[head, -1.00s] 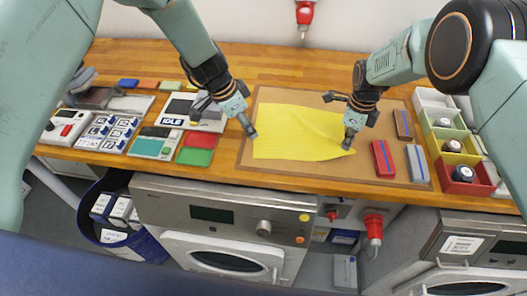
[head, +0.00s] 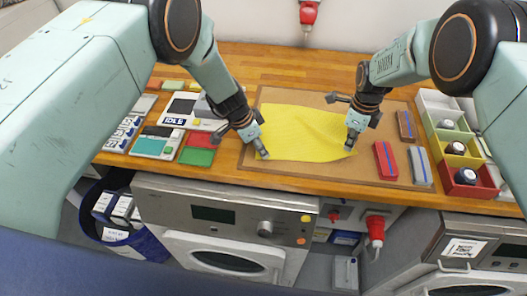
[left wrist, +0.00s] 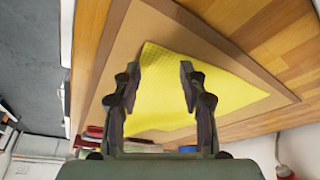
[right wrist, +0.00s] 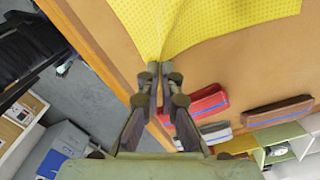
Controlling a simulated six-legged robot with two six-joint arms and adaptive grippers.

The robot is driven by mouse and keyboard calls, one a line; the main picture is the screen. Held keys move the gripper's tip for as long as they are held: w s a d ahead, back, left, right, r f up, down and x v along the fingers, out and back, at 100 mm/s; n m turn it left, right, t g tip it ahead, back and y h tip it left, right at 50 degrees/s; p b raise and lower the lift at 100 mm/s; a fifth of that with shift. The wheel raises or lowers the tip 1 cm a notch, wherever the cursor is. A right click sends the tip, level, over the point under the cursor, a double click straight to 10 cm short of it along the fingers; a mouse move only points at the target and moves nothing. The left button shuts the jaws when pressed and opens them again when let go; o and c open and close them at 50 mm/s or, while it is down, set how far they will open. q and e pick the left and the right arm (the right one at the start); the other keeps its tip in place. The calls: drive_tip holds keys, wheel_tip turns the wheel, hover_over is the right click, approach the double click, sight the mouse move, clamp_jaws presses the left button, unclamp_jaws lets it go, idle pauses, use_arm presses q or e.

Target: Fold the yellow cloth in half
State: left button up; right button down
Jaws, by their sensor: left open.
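The yellow cloth (head: 300,132) lies spread on a brown board, with a slight crease toward its right side. My right gripper (head: 350,147) is at the cloth's front right corner. In the right wrist view its fingers (right wrist: 158,70) are together on the cloth's corner. My left gripper (head: 262,153) is low at the front left corner of the cloth. In the left wrist view its fingers (left wrist: 160,72) are apart, with the cloth (left wrist: 220,90) between and beyond them. The exact fingertip contact is hidden.
The brown board (head: 330,172) lies on a wooden counter. A red block (head: 385,160), a grey block (head: 419,165) and a brown block (head: 405,126) lie to the right, before coloured bins (head: 466,180). A green pad (head: 197,157) and devices lie left.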

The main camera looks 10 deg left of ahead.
use_arm(q)
drive_tip(key=shift+d+f, duration=0.15)
drive_tip(key=shift+f, duration=0.25)
drive_tip(key=shift+s+f, duration=0.1)
clamp_jaws()
idle(0.8)
idle(0.4)
drive_tip(key=shift+r, duration=2.6)
